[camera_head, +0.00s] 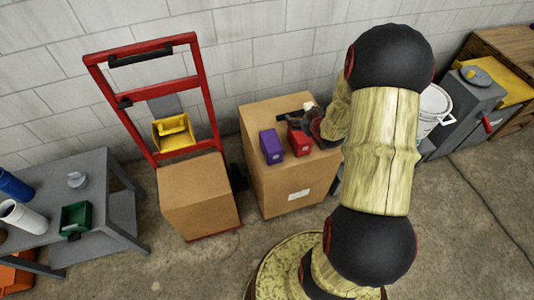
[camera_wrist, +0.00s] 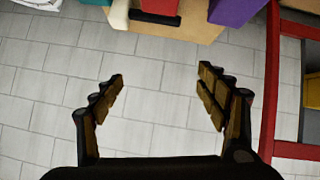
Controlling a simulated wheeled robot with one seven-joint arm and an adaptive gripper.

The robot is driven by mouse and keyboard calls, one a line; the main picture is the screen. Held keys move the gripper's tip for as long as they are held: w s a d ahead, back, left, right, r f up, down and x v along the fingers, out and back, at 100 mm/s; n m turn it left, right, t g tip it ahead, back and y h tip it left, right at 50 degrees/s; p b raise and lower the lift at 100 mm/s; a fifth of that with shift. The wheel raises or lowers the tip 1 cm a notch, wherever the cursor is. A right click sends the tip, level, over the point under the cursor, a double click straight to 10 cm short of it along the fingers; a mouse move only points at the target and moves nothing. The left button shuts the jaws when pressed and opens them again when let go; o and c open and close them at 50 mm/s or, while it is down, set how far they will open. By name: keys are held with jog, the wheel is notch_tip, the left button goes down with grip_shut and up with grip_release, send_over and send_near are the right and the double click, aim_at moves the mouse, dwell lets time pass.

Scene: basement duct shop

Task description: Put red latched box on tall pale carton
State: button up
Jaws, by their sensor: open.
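The red latched box (camera_head: 299,142) stands on top of the tall pale carton (camera_head: 290,190), right of a purple box (camera_head: 271,146). My arm hides the carton's right side.
A red hand truck (camera_head: 96,85) stands left of the carton, with a brown carton (camera_head: 198,195) and a yellow bin (camera_head: 173,132). A grey table (camera_head: 105,212) is at far left. A white bucket (camera_head: 432,105) and grey cabinet (camera_head: 470,105) are at right. The block wall is close behind.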

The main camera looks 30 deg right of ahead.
jog(key=s+a+r+g, duration=0.2)
jog(key=s+a+r, duration=0.1)
jog(key=a+r, duration=1.3)
jog(key=s+a+r+g+y, duration=0.1)
jog(key=s+a+r, duration=0.2)
jog(key=s+a, duration=0.2)
jog(key=s+a+r+g+y, duration=0.1)
jog(key=s+a+r, duration=0.2)
jog(key=s+a, duration=0.2)
jog(key=s+a+r+n+g+y, duration=0.1)
jog(key=s+a+r, duration=0.2)
jog(key=s+a, duration=0.3)
jog(key=s, duration=0.4)
jog(key=shift+s+r+y, duration=0.3)
jog(key=shift+r, duration=0.05)
